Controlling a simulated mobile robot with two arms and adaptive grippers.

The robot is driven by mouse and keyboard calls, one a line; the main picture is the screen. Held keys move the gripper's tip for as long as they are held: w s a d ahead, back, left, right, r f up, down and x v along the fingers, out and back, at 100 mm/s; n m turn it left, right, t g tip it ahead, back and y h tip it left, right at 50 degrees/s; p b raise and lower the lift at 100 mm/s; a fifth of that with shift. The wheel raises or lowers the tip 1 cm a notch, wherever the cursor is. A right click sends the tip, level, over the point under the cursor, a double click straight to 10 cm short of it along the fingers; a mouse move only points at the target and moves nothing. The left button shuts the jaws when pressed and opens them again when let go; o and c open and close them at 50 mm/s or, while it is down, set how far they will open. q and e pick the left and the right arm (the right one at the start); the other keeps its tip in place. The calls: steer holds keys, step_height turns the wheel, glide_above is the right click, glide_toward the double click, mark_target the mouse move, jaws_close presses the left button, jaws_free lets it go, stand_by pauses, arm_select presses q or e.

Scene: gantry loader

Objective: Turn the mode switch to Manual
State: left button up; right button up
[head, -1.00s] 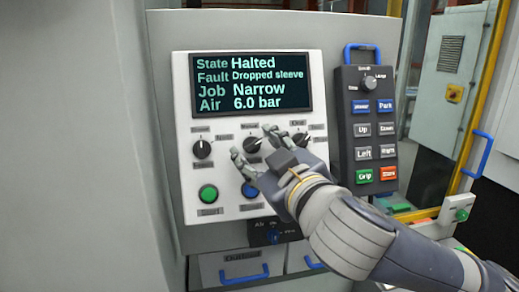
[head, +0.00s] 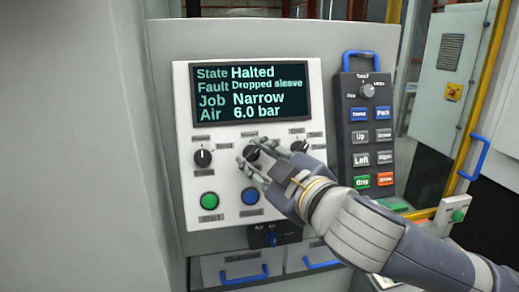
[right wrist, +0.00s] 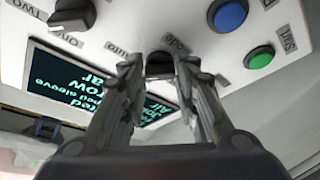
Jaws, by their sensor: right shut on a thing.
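The mode switch (head: 251,153) looks to be the middle black knob in the row of knobs under the display on the white control panel (head: 187,105). My right gripper (head: 256,156) has its fingers around this knob and is shut on it. In the right wrist view the knob (right wrist: 160,64) shows between the two fingers, with small labels beside it, one reading like "Auto". The fingers hide part of the knob, so I cannot tell which way its pointer faces. My left gripper is not in view.
One black knob (head: 203,157) stands left of the switch and another (head: 300,147) to its right, close to my fingers. A green button (head: 208,199) and a blue button (head: 250,195) sit below. A pendant (head: 345,130) hangs at the right.

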steer(key=n+g+p, duration=0.1)
steer(key=n+p, duration=0.1)
steer(key=p, duration=0.1)
steer(key=r+n+g+p, duration=0.1)
steer(key=n+p, duration=0.2)
steer(key=n+g+p, duration=0.1)
steer(key=n+p, duration=0.1)
steer(key=p, duration=0.1)
steer(key=shift+w+d+r+n+y, duration=0.15)
steer(key=shift+d+n+y, duration=0.05)
steer(key=shift+n+y, duration=0.1)
steer(key=shift+n+g+p, duration=0.5)
steer(key=shift+n+p, duration=0.6)
steer(key=shift+p, duration=0.3)
steer(key=shift+f, duration=0.2)
steer(key=o, duration=1.1)
steer(key=shift+c, duration=0.2)
steer(key=v, duration=0.7)
